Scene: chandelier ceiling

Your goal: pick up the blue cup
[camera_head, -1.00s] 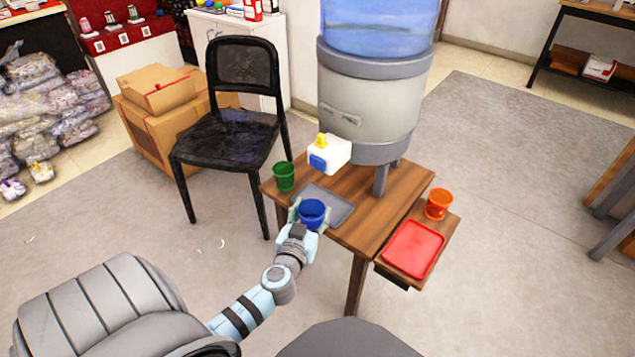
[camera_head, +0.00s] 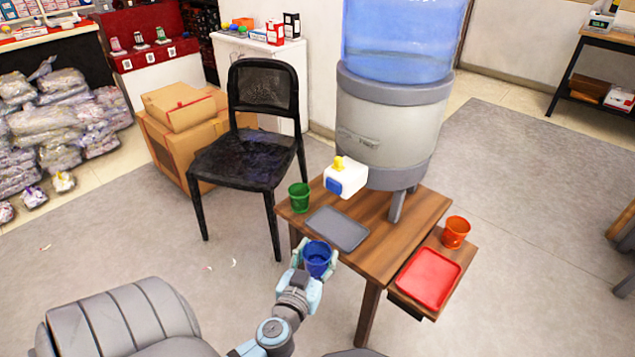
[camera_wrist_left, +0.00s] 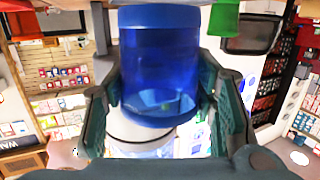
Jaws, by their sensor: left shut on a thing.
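The blue cup (camera_head: 317,259) is in my left gripper (camera_head: 316,266), at the front left edge of the wooden table (camera_head: 392,235) in the head view. The cup looks upright, with its open top toward the head camera. In the left wrist view the blue cup (camera_wrist_left: 158,70) fills the space between the two fingers (camera_wrist_left: 165,112). The left gripper is shut on it. The grey tray (camera_head: 338,228) on the table, behind the cup, is empty. My right gripper does not show.
A green cup (camera_head: 299,197) stands at the table's left corner. An orange cup (camera_head: 456,232) and red tray (camera_head: 428,278) are on the lower shelf. A black chair (camera_head: 248,155) is behind left.

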